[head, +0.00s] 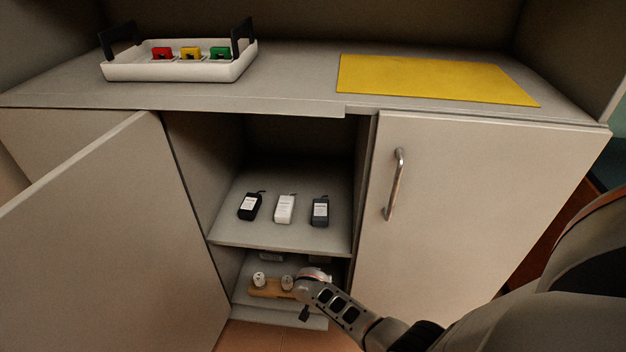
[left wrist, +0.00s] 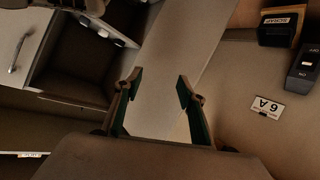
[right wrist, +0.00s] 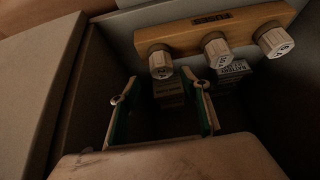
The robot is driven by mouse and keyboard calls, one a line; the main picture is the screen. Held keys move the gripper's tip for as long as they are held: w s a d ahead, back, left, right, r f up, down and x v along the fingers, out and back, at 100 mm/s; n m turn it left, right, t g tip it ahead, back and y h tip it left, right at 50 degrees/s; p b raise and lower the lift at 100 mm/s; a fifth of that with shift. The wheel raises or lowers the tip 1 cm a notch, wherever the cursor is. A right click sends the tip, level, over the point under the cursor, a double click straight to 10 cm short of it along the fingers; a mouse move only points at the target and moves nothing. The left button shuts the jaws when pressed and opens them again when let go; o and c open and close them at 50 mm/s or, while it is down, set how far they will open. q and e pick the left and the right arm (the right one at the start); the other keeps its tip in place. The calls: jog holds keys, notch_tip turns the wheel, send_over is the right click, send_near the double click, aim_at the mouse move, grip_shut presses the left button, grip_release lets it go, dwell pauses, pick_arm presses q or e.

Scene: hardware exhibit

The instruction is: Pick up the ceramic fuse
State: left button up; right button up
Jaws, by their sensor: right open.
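Three white ceramic fuses, left (right wrist: 161,62), middle (right wrist: 217,50) and right (right wrist: 274,38), sit in a row on a wooden holder (right wrist: 190,36) with a dark label. The holder (head: 267,290) is on the cabinet's lower shelf in the head view, where two fuses (head: 259,279) (head: 287,283) show; my right arm covers that end. My right gripper (right wrist: 157,88) is open and empty, its fingertips just short of the left fuse in the right wrist view. My left gripper (left wrist: 160,82) is open and empty, away from the fuses.
Three small labelled boxes (head: 284,209) stand on the upper shelf (head: 270,234). The left door (head: 110,240) is open; the right door (head: 450,210) is shut. A white tray (head: 180,72) with coloured pieces and a yellow mat (head: 430,80) lie on the counter. Small boxes (right wrist: 168,92) sit near the holder.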

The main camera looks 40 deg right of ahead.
jog(key=f, duration=0.1)
jog(key=f+b, duration=0.1)
jog(key=d+f+b, duration=0.1)
jog(key=f, duration=0.1)
jog(key=shift+w, duration=0.3)
jog(key=shift+w+d+f+b, duration=0.1)
jog(key=shift+w+d+b, duration=0.1)
jog(key=shift+w+b, duration=0.1)
jog(key=shift+w+r, duration=0.2)
jog(key=shift+w, duration=0.1)
jog(key=c, duration=1.1)
pick_arm(q)
jog(key=d+n, duration=0.1)
jog(key=s+d+n, duration=0.1)
jog(key=d+n, duration=0.1)
jog(key=shift+f+n, duration=0.2)
jog(key=shift+n, duration=0.1)
pick_arm(e)
jog(key=shift+c, duration=0.2)
pick_arm(q)
jog(key=shift+w, duration=0.1)
pick_arm(e)
jog(key=shift+r, duration=0.1)
